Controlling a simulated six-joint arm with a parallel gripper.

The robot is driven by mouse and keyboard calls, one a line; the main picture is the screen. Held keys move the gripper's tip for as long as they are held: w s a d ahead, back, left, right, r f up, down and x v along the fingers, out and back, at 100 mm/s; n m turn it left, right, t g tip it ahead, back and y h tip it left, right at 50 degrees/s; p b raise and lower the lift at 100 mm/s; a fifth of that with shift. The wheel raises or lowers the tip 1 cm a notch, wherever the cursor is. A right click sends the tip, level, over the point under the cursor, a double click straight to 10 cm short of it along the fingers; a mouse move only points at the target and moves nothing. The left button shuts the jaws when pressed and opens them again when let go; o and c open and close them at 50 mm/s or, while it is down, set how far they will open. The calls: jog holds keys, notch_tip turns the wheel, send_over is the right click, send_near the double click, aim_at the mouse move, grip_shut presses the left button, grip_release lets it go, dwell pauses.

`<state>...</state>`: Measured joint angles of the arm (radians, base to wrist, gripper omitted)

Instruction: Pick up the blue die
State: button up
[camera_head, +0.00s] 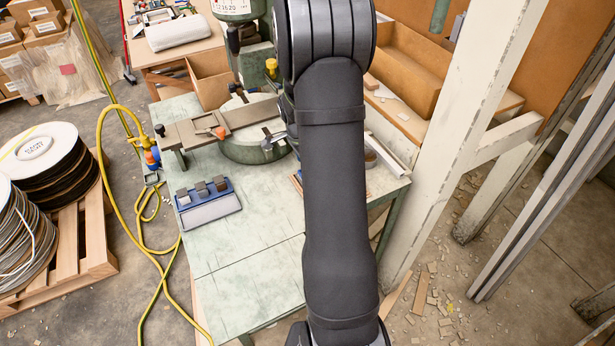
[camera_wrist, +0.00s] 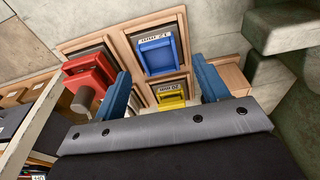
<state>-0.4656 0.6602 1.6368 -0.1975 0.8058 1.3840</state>
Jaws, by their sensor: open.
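The blue die (camera_wrist: 155,55) lies in a compartment of a wooden rack (camera_wrist: 125,38) in the wrist view, near top centre, with a white label on its edge. A yellow die (camera_wrist: 171,101) sits in the compartment below it in the picture, partly hidden by my gripper. A red die (camera_wrist: 88,73) shows at the left. My gripper (camera_wrist: 164,86) is open and empty, its two blue fingers apart. In the picture, the blue die lies between and just above the fingertips. How far away it is, I cannot tell. In the head view my arm hides the dies.
A blue holder with several grey blocks (camera_head: 208,204) sits left on the table. The table's front is clear. A white post (camera_head: 445,170) stands close on the right. A yellow hose (camera_head: 104,165) hangs left.

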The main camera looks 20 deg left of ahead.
jog(key=shift+f, duration=1.5)
jog(key=c, duration=1.2)
jog(key=shift+w+r, duration=0.1)
jog(key=shift+c, duration=0.7)
